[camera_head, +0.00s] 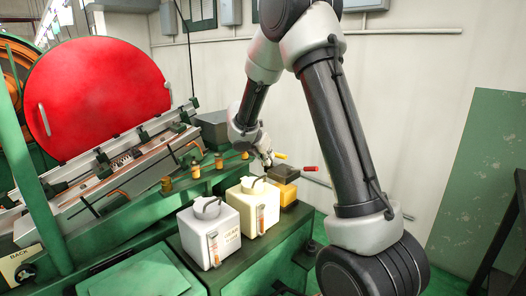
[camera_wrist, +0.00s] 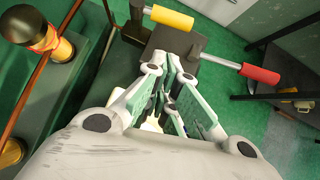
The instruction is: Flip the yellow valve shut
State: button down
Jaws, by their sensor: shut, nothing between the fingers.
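The yellow valve handle (camera_wrist: 168,17) is a short yellow grip on a metal lever, at the top of the wrist view. It also shows in the head view (camera_head: 281,156), just right of my gripper (camera_head: 266,160). In the wrist view my gripper (camera_wrist: 170,68) is shut and empty. Its fingertips are over a dark grey block and appear just short of the yellow handle, with a visible gap. A similar red handle (camera_wrist: 259,73) extends to the right from the same block, and shows in the head view (camera_head: 311,168). The valve body is partly hidden behind my fingers.
Two white jugs (camera_head: 210,232) (camera_head: 260,208) stand on a green cabinet in front of a dark box with a yellow-orange front (camera_head: 284,190). A green machine with a large red disc (camera_head: 95,95) fills the left. A dark shelf (camera_wrist: 290,70) stands at right; green floor is open between.

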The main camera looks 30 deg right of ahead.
aim_at(279, 156)
jog(key=d, duration=0.1)
jog(key=w+d+f, duration=0.2)
jog(key=d, duration=0.1)
jog(key=shift+w+d, duration=0.1)
jog(key=shift+w, duration=0.1)
jog(key=shift+d, duration=0.1)
jog(key=shift+n, duration=0.4)
jog(key=shift+d+n+t+y, duration=0.15)
jog(key=shift+n+t+y, duration=0.15)
jog(key=shift+n+t, duration=0.1)
